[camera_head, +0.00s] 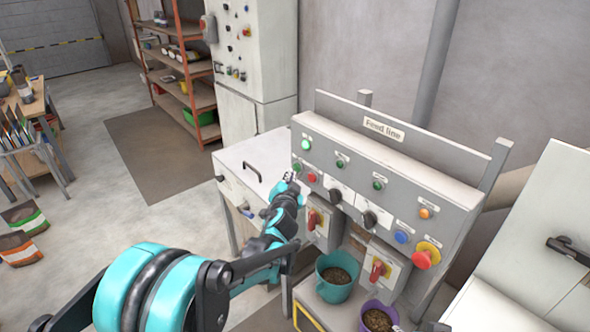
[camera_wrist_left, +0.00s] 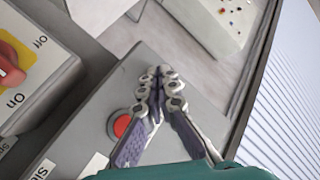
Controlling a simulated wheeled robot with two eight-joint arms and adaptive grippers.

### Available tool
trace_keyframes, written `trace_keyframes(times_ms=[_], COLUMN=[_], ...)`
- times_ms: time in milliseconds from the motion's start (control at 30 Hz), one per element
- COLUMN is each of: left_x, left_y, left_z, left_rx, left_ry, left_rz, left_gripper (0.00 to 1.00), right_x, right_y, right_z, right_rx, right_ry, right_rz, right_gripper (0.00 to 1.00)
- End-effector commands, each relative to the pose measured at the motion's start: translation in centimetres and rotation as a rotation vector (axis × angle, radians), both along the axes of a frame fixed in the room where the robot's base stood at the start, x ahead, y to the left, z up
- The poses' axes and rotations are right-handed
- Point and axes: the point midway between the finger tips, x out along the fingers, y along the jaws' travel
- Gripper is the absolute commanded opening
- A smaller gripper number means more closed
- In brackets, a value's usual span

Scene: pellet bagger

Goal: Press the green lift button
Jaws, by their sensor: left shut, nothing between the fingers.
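The grey control panel (camera_head: 425,186), marked "Feed line", carries several green buttons or lamps. A green button (camera_head: 297,166) sits at its left end, beside a red button (camera_head: 312,177). The small labels are too blurred to tell which is the lift button. My left gripper (camera_head: 289,177) is shut and empty, with its tips at the panel's left end, just below the green button. In the left wrist view, the shut fingertips (camera_wrist_left: 160,72) point at the panel face beside the red button (camera_wrist_left: 122,126). No green button shows there; contact cannot be told.
Red rotary switches (camera_head: 378,269) on boxes, black knobs and a red emergency stop (camera_head: 426,254) stand out from the panel. A teal bucket (camera_head: 336,292) and a purple bucket (camera_head: 366,318) of pellets stand below. A white cabinet (camera_head: 257,157) adjoins at left.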

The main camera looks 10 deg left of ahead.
Motion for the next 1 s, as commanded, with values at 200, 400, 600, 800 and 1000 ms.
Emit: trace_keyframes(times_ms=[200,400,600,800,1000], left_x=[-0.5,-2.2,-3.8,-4.7,-4.7], left_y=[0.5,1.8,3.1,3.7,3.7], left_z=[0.0,0.0,0.0,0.0,0.0], left_rx=[-0.002,-0.001,-0.001,0.000,-0.001], left_ry=[0.000,0.000,0.001,-0.001,0.000], left_rz=[0.002,0.002,0.002,0.001,0.000], left_gripper=[0.00,0.00,0.00,0.00,0.00], right_x=[0.0,0.0,0.0,0.0,0.0], right_y=[0.0,0.0,0.0,0.0,0.0], right_z=[0.0,-0.1,-0.1,-0.1,-0.1], right_rx=[0.000,0.000,0.000,0.000,0.000], right_ry=[0.000,0.000,0.000,0.000,0.000], right_rz=[0.000,0.000,0.000,0.000,0.000], right_gripper=[0.54,0.54,0.54,0.54,0.54])
